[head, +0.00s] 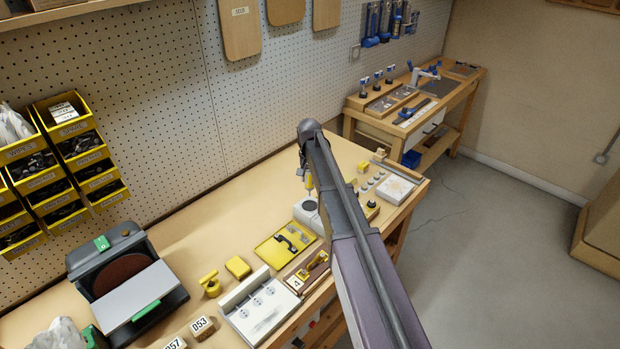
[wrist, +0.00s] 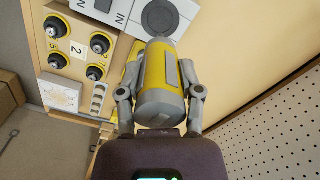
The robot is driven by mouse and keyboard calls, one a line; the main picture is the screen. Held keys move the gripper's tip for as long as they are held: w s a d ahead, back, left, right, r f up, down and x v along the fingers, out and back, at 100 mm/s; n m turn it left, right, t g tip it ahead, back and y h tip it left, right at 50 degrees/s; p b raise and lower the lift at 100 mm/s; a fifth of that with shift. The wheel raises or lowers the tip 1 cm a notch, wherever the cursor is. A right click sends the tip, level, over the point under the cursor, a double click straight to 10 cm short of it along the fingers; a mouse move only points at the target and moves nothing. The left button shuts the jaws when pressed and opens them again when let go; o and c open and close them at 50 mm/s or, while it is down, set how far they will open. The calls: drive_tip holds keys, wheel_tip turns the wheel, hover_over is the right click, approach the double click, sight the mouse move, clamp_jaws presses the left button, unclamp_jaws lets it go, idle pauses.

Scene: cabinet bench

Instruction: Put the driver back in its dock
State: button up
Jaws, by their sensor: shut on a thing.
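The yellow and grey driver (wrist: 155,85) is in my gripper (wrist: 160,98), with a finger on each side of its body. In the head view the driver (head: 309,184) shows as a small yellow part below the end of my arm. A pale rounded block (head: 306,211), which looks like the dock, stands on the bench just below it. In the wrist view a pale block with a dark round face (wrist: 160,17) lies beyond the driver's far end. The driver's tip is hidden there, so I cannot tell whether it touches the dock.
In the wrist view several black knobs (wrist: 78,47) and plates marked "IN" stand left of the driver. A yellow tray (head: 286,244) and a white panel (head: 258,308) lie nearer on the bench. A pegboard wall (head: 200,120) runs behind. Bare bench lies left of the dock.

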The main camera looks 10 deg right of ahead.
sight(310, 189)
drive_tip(key=shift+f, duration=0.15)
drive_tip(key=shift+f+b, duration=2.6)
drive_tip(key=shift+b, duration=0.15)
drive_tip(key=shift+s+f+b, duration=0.1)
drive_tip(key=shift+f+b, duration=2.1)
idle(2.9)
